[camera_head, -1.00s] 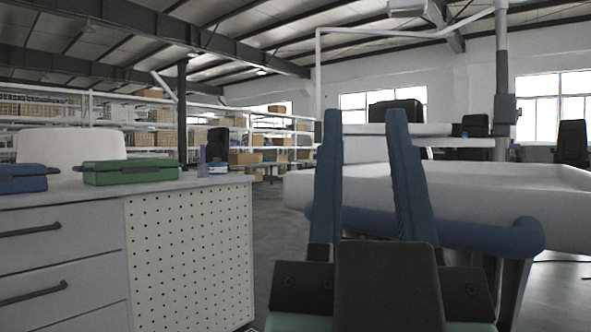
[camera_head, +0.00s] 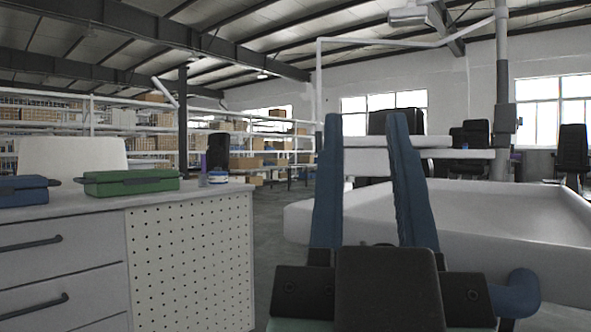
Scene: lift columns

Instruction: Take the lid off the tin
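A small round container (camera_head: 218,177), white with a blue band, stands near the back right corner of the drawer cabinet's top (camera_head: 215,189) at left. It may be the tin; it is too small to make out a lid. My gripper (camera_head: 364,122) points forward in the right half of the view. Its two blue fingers are well apart with nothing between them. It is to the right of the container and away from it, touching nothing that I can see.
A green case (camera_head: 131,183) and a blue case (camera_head: 24,191) lie on the cabinet top. A purple item (camera_head: 203,170) stands beside the container. A large white tray-like table (camera_head: 500,215) is at right. Open floor (camera_head: 283,215) shows between cabinet and table.

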